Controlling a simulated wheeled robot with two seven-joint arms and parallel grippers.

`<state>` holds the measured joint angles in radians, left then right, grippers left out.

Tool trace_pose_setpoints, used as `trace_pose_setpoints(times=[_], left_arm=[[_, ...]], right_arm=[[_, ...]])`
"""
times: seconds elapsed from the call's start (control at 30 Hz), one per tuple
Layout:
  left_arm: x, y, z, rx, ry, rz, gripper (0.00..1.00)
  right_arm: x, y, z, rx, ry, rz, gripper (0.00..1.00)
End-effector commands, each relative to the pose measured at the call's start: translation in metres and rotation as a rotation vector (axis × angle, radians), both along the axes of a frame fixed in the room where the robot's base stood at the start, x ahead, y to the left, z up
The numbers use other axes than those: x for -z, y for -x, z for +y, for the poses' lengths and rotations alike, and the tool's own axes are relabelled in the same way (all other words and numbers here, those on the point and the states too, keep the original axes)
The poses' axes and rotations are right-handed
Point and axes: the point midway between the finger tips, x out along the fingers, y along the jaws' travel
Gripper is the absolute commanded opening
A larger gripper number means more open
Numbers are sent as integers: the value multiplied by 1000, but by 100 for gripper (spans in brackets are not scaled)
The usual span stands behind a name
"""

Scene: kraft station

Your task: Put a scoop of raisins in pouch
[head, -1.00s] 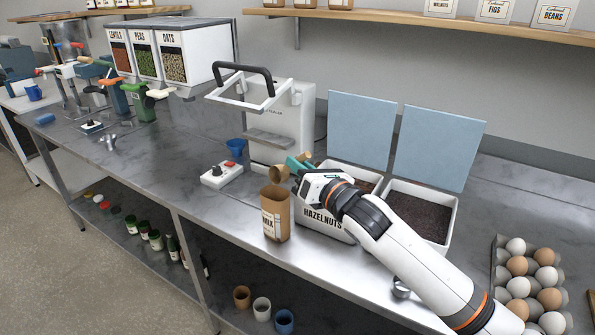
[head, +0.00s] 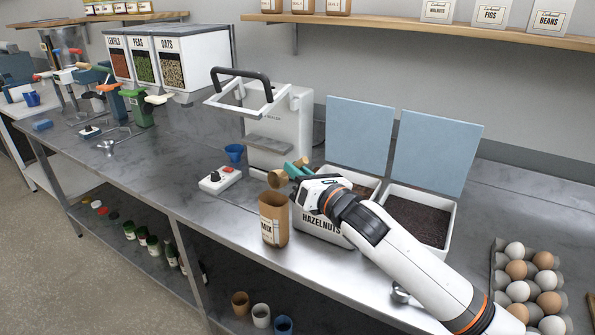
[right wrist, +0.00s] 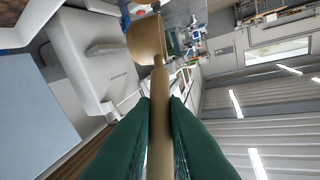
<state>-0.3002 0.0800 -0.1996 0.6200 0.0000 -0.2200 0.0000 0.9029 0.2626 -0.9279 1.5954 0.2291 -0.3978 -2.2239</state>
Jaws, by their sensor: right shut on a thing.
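My right gripper (head: 292,170) is shut on the handle of a wooden scoop (head: 278,179). In the right wrist view, the green fingers (right wrist: 160,125) clasp the handle and the scoop's bowl (right wrist: 147,38) points away from them. The bowl hangs just above the open top of a brown paper pouch (head: 274,222) labelled MIX, apart from the gripper. The pouch stands upright on the counter. I cannot see what is in the bowl or the pouch. A bin of dark contents, possibly raisins (head: 418,216), stands right of the hazelnut bin; my arm covers its front. My left gripper is out of view.
A white sealing machine (head: 283,128), a red-button box (head: 219,180) and a blue funnel (head: 234,152) are behind and left. An egg tray (head: 497,262) is at right. The counter left of the pouch is clear.

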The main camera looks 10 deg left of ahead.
Motion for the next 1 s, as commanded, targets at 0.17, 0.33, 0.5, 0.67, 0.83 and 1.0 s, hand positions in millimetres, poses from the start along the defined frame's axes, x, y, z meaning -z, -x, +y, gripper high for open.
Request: trace_pose_setpoints(times=[0.17,0.33,0.5,0.67,0.83,1.0], left_arm=[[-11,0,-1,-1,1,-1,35],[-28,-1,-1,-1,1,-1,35],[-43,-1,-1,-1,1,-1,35],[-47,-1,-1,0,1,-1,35],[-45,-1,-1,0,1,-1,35],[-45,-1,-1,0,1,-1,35]], right_arm=[[-13,0,0,0,1,-4,0],[-31,0,0,0,0,-3,0],[-47,0,0,0,1,-2,0],[-52,0,0,0,0,-1,0],[-50,0,0,0,-1,-1,0],[-42,8,-1,2,-1,3,0]])
